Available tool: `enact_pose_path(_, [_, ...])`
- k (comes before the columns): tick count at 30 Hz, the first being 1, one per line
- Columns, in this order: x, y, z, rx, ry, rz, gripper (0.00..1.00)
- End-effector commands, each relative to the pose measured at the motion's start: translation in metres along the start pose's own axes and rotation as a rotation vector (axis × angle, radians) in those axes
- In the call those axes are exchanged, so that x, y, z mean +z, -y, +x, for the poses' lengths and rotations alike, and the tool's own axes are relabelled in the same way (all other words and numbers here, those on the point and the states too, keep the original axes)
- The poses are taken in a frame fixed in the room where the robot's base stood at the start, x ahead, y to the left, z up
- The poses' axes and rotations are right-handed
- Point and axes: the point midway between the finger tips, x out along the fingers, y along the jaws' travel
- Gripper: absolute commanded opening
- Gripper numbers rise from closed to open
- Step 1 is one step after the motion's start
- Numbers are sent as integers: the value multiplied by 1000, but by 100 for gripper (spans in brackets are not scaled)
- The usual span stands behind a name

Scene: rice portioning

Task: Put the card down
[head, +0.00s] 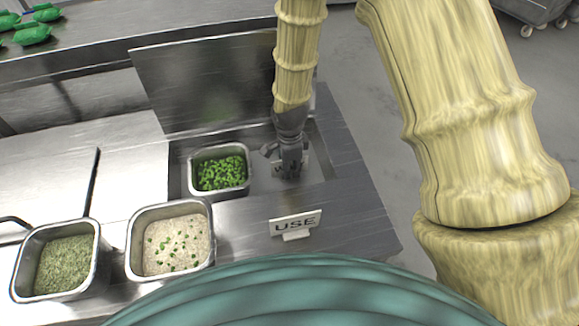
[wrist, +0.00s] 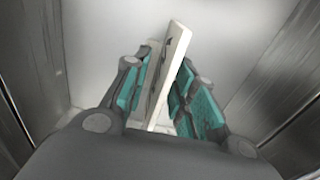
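The card (wrist: 172,70) is a white plate with dark marks on its left face. It stands tilted between the two teal-padded fingers of my gripper (wrist: 166,88) in the wrist view. Both fingers lean in against it, so my gripper looks shut on it. In the head view my gripper (head: 289,172) points down into the recessed steel well, right of the tray of green pieces. Only slivers of the card show there around the fingers. I cannot tell whether its lower edge touches the well floor.
A steel tray of chopped green pieces (head: 190,180) stands in the well, left of my gripper. A white "USE" sign (head: 296,222) stands on the front counter. A rice tray (head: 131,235) and a herb tray (head: 20,262) stand at front left. A raised steel panel (head: 200,85) is behind.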

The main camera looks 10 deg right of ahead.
Motion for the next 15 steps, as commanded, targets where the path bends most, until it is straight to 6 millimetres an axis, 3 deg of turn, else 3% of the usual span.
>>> enact_pose_path(15, [0,1,-54,-3,0,1,27])
